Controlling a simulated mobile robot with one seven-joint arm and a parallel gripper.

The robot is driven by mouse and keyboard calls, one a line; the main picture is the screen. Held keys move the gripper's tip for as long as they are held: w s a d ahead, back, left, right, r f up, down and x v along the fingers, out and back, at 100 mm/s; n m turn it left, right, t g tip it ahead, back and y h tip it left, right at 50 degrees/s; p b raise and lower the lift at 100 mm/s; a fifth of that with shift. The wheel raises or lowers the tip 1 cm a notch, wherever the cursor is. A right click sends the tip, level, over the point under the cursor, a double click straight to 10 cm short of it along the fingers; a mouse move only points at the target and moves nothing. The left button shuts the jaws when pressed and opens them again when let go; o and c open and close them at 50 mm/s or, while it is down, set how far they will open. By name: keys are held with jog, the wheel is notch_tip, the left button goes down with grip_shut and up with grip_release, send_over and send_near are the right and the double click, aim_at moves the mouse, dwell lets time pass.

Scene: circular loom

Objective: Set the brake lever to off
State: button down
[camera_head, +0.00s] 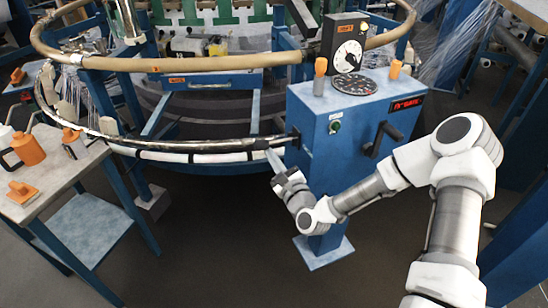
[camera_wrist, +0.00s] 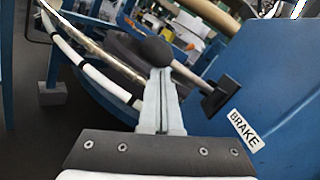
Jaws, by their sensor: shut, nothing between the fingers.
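The brake lever is a grey rod with a dark round knob (camera_wrist: 152,51), running from a black mount (camera_wrist: 221,95) on the blue cabinet's side. A white BRAKE label (camera_wrist: 245,131) is beside the mount. In the head view the lever (camera_head: 270,142) sticks out leftward from the cabinet, roughly level. My gripper (camera_head: 271,155) is just below and in front of it. In the wrist view my gripper (camera_wrist: 160,72) has its fingers together and empty, with the tips overlapping the knob's lower edge. I cannot tell whether they touch. No off mark is readable.
The blue control cabinet (camera_head: 345,125) carries a dial gauge, orange-topped knobs, a green button and a black crank handle (camera_head: 383,139). The loom's curved rails (camera_head: 190,146) run close behind the lever. A side table (camera_head: 60,175) stands at left. The floor before the cabinet is clear.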

jog(key=shift+r+m+h+p, duration=0.15)
jog(key=shift+r+m+p, duration=0.25)
jog(key=shift+r+m, duration=0.65)
jog(key=shift+r+m+h+p, duration=0.15)
jog(key=shift+r+m+p, duration=0.4)
jog(key=shift+m, duration=0.9)
jog(key=shift+r, duration=0.15)
jog(key=s+d+f+b, duration=0.2)
jog(key=s+d+f, duration=0.2)
jog(key=s, duration=0.5)
jog(key=shift+s+d+f, duration=0.25)
jog(key=shift+d+f, duration=0.15)
jog(key=shift+d, duration=0.05)
